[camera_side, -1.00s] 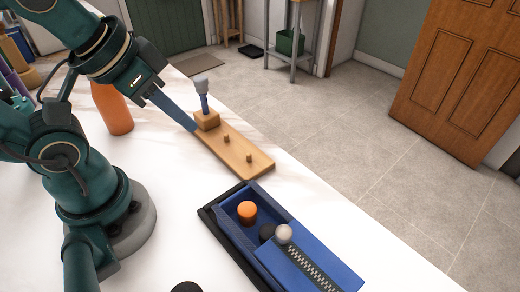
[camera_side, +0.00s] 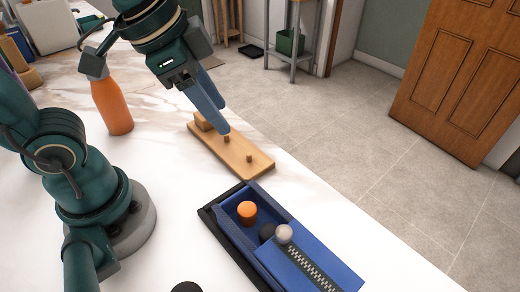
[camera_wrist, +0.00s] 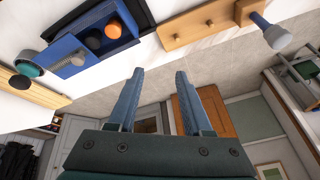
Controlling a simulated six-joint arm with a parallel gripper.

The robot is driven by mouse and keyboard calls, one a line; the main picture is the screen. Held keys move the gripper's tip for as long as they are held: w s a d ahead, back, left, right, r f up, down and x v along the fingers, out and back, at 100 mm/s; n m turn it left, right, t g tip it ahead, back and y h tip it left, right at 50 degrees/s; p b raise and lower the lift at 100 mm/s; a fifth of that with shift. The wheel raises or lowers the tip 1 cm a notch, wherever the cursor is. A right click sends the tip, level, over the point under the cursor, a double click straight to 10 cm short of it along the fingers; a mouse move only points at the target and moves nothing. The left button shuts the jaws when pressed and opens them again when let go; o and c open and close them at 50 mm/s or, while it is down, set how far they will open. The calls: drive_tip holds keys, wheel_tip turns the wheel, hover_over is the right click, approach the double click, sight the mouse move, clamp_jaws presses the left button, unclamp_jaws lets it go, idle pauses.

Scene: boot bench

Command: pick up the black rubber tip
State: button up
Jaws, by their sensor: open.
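A small dark round piece (camera_side: 267,231), which looks like the black rubber tip, lies in the open part of a blue box (camera_side: 269,205). It sits between an orange cap (camera_side: 247,209) and a grey knob (camera_side: 284,234). The dark piece also shows in the wrist view (camera_wrist: 93,43), beside the orange cap (camera_wrist: 112,30). My gripper (camera_side: 223,118) is open and empty above the wooden peg board (camera_side: 250,165), apart from the box. In the wrist view my gripper's fingers (camera_wrist: 159,72) point towards the floor beyond the bench edge.
The board carries short pegs and a grey-topped post (camera_wrist: 276,36), hidden behind my gripper in the side view. An orange bottle (camera_side: 112,107) stands left of the board. Another black round thing (camera_side: 187,288) is cut off at the bottom edge. White bench top lies clear between.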

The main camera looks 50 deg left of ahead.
drive_tip(key=w+d+f+m+g, duration=0.2)
drive_tip(key=d+f+m, duration=0.1)
drive_tip(key=d+m, duration=0.3)
drive_tip(key=m+g, duration=0.2)
drive_tip(key=g, duration=0.1)
hover_over(267, 230)
drive_tip(key=shift+y, duration=0.4)
wheel_tip(267, 230, down, 7)
drive_tip(key=shift+w+a+r, duration=0.1)
drive_tip(key=shift+w+r, duration=0.05)
drive_tip(key=shift+r, duration=0.05)
drive_tip(key=shift+f, duration=2.6)
clamp_jaws()
